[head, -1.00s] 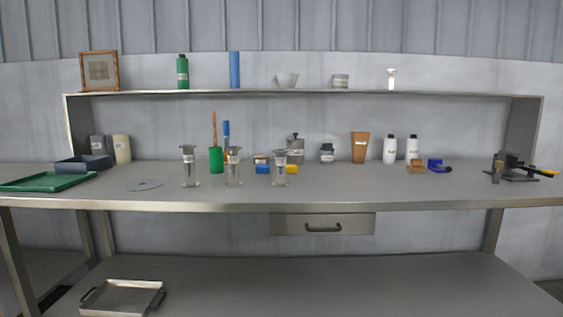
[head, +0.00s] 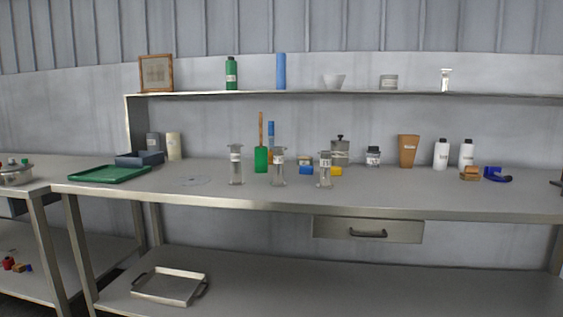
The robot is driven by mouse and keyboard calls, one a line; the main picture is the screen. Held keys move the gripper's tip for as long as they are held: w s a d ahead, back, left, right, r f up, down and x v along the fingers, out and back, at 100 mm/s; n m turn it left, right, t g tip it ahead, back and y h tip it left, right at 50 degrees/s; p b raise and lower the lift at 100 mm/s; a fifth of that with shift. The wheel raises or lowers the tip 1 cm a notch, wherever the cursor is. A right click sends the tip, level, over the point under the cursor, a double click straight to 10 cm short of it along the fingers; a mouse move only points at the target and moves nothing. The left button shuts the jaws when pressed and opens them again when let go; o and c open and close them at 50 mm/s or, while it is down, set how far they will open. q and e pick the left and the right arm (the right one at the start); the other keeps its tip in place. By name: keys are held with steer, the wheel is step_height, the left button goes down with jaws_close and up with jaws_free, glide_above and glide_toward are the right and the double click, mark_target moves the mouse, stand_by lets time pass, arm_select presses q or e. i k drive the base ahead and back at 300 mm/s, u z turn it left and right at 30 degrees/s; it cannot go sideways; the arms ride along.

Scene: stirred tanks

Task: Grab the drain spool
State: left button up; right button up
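I cannot make out a drain spool for sure in the head view. Several small red, brown and blue pieces (head: 17,265) lie on the lower shelf of the left table, too small to tell apart. A metal vessel (head: 16,174) with a green and a red part on top stands on that table at the left edge. Neither of my grippers is in view.
The long steel bench (head: 300,190) holds a green tray (head: 110,174), three clear cylinders (head: 278,170), bottles and a blue tool (head: 497,175). A metal tray (head: 170,286) sits on its lower shelf. The bench's front right is clear.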

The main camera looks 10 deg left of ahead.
mark_target(235, 148)
steer(key=z, duration=2.1)
steer(key=k, duration=1.2)
steer(key=u, duration=2.2)
steer(key=i, duration=0.5)
steer(key=z, duration=0.1)
